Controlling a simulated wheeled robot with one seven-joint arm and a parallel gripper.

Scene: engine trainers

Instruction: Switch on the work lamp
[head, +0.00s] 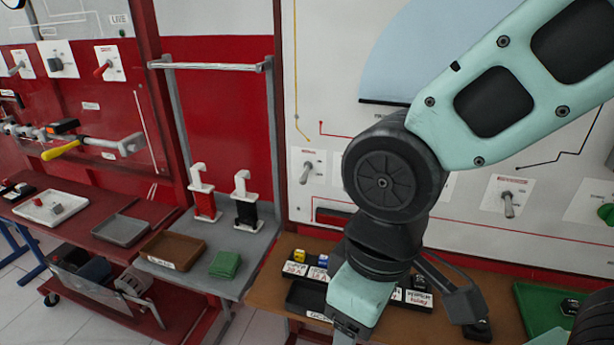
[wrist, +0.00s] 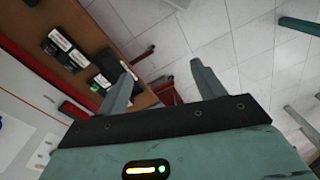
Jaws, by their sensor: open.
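My gripper (wrist: 161,66) is open and empty in the wrist view, its two fingers apart above the tiled floor and the edge of a brown bench. In the head view the wrist end of my arm hangs low over the brown bench; its fingertips fall outside the picture. I cannot surely pick out the work lamp. A dark grey angled piece with a flat head (head: 465,304) shows just right of my wrist and may be the lamp; my arm hides part of it. No lit lamp or lamp switch is clearly seen.
The brown bench (head: 262,297) carries black labelled boxes, also in the wrist view (wrist: 62,50), and a green tray (head: 540,305). Wall panels behind hold lever switches (head: 508,203). A grey stand (head: 222,286) with a brown tray (head: 172,250) is left. Tiled floor (wrist: 175,40) is open.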

